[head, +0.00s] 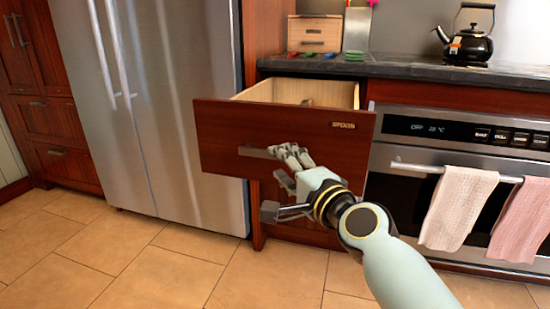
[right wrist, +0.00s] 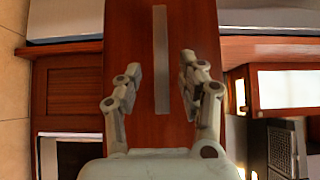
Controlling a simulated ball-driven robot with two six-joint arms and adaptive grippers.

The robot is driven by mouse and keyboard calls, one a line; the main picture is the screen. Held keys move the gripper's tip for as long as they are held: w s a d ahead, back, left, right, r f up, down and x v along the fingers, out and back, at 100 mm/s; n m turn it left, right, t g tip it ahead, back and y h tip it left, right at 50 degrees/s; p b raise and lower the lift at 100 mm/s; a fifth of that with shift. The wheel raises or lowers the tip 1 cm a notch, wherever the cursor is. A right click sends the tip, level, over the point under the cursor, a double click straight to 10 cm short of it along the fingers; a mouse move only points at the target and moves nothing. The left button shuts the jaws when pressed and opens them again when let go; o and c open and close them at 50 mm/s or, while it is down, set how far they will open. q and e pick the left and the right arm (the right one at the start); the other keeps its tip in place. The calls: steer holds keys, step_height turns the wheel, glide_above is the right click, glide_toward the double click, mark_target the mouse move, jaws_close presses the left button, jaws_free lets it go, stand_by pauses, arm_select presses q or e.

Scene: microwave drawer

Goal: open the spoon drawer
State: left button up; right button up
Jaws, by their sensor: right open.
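The spoon drawer (head: 225,137), with a dark red-brown front and a small "SPOON" label at its upper right, is pulled well out of the counter. Its pale wooden inside shows from above. My right gripper (head: 280,165) is in front of the drawer front, by the grey bar handle (head: 258,152), and partly covers it. In the right wrist view the handle (right wrist: 160,60) runs lengthwise between the two spread fingers of my right gripper (right wrist: 160,75). The fingers are open; whether either touches the handle is unclear. My left gripper is not in view.
A steel fridge (head: 165,100) stands left of the drawer. An oven (head: 400,185) with two towels on its bar is to the right. A black kettle (head: 468,46) and a wooden box (head: 313,34) are on the dark countertop (head: 400,67). The tiled floor (head: 150,265) in front is clear.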

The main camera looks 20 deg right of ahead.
steer(key=s+d, duration=0.1)
steer(key=s, duration=0.6)
steer(key=shift+s+d, duration=0.25)
steer(key=shift+s, duration=0.15)
